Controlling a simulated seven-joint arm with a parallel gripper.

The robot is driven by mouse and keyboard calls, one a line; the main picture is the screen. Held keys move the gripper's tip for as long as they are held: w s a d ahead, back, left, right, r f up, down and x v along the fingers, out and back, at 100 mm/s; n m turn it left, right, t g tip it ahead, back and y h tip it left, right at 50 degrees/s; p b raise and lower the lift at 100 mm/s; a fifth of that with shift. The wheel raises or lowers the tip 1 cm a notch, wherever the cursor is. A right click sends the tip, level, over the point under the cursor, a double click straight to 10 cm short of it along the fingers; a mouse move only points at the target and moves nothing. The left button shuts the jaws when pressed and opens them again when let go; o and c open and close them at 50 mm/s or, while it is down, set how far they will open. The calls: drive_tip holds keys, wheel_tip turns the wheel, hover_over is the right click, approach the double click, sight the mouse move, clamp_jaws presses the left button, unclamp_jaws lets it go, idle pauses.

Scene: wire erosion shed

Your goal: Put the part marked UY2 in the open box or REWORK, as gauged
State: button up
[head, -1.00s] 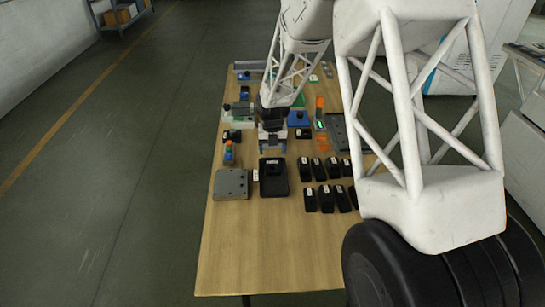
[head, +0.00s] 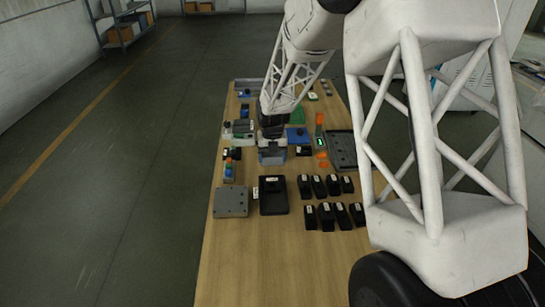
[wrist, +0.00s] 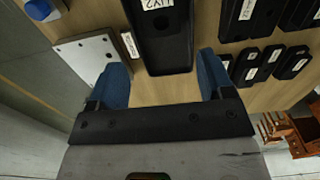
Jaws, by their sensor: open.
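The label UY2 shows at the top edge of the wrist view, on a black piece (wrist: 168,45) with a raised rim. The same black piece (head: 273,202) lies near the middle of the table in the head view. I cannot tell whether the label is on a separate part lying in it. My gripper (wrist: 163,88) is open, its two blue fingers apart and nothing between them. In the head view my gripper (head: 272,157) is just beyond the black piece. I cannot make out a REWORK mark or which box is open.
Several small black labelled boxes (head: 326,213) stand in two rows to the right. A grey plate (head: 231,202) lies left of the black piece. A dark tray (head: 342,152) lies at the right, partly behind my arm. The near end of the wooden table (head: 262,265) is clear.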

drive_tip(key=s+d+r+m+t, duration=0.1)
drive_tip(key=s+d+r+m, duration=0.4)
drive_tip(key=s+r+m, duration=0.45)
drive_tip(key=s+d+r+m, duration=0.4)
drive_tip(key=s+r+m, duration=0.45)
drive_tip(key=s, duration=0.25)
drive_tip(key=s+d+r+m, duration=0.2)
drive_tip(key=s+m, duration=0.7)
drive_tip(key=s, duration=0.3)
drive_tip(key=s+d+r+m+t, duration=0.1)
drive_tip(key=s+d+r+m, duration=0.1)
drive_tip(key=s+m, duration=0.7)
drive_tip(key=s+d, duration=0.1)
drive_tip(key=s, duration=0.2)
drive_tip(key=shift+r+t, duration=0.15)
drive_tip(key=shift+t, duration=0.15)
